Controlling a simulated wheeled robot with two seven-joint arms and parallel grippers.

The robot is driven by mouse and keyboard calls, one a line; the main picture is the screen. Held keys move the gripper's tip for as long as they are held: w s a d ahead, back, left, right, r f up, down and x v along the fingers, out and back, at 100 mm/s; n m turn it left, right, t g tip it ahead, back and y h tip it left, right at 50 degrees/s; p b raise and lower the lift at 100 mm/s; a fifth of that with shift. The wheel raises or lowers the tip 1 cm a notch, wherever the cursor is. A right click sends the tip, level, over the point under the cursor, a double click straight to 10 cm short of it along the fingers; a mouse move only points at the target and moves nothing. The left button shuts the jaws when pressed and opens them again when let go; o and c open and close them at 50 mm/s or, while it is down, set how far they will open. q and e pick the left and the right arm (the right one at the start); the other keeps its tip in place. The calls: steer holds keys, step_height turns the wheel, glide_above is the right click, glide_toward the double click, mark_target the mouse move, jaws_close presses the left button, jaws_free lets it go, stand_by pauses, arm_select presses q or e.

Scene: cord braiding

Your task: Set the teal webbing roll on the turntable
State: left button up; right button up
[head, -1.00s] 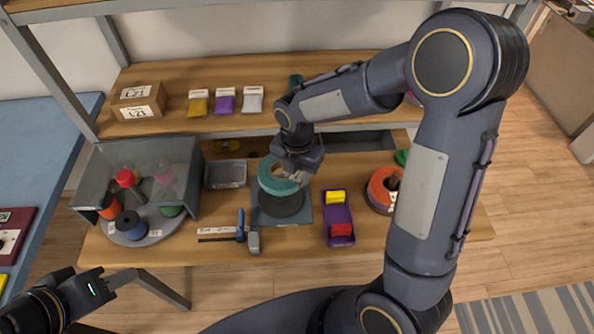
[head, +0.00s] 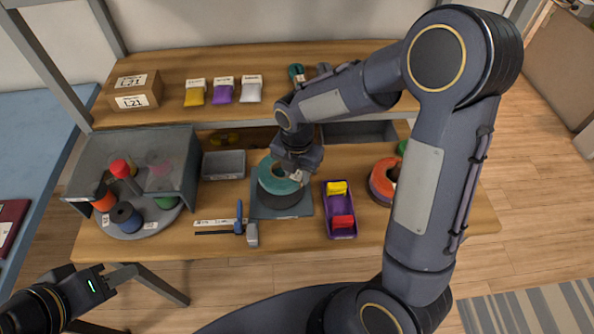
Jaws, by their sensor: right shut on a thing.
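The teal webbing roll (head: 268,178) is a thick ring near the middle of the bench. My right gripper (head: 297,178) is shut on its right side. The roll is over the dark round turntable (head: 281,199), which sits on a square blue-grey base (head: 303,210). The roll covers the back of the turntable; I cannot tell whether they touch. My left gripper (head: 128,272) is low at the left, in front of the bench and away from the roll. Its fingers are too small and edge-on to tell whether they are open.
A grey carousel (head: 150,225) with several spools stands under a clear cover at left. A purple tray (head: 340,208) with yellow and red pieces is right of the turntable. An orange roll (head: 381,182) lies further right. A blue-handled tool (head: 239,218) lies front left, an empty grey bin (head: 223,165) behind.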

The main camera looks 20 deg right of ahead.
steer(key=shift+c, duration=1.3)
steer(key=shift+f+b, duration=2.2)
steer(key=shift+f, duration=0.6)
steer(key=o, duration=1)
steer(key=shift+c, duration=0.2)
steer(key=shift+o, duration=0.6)
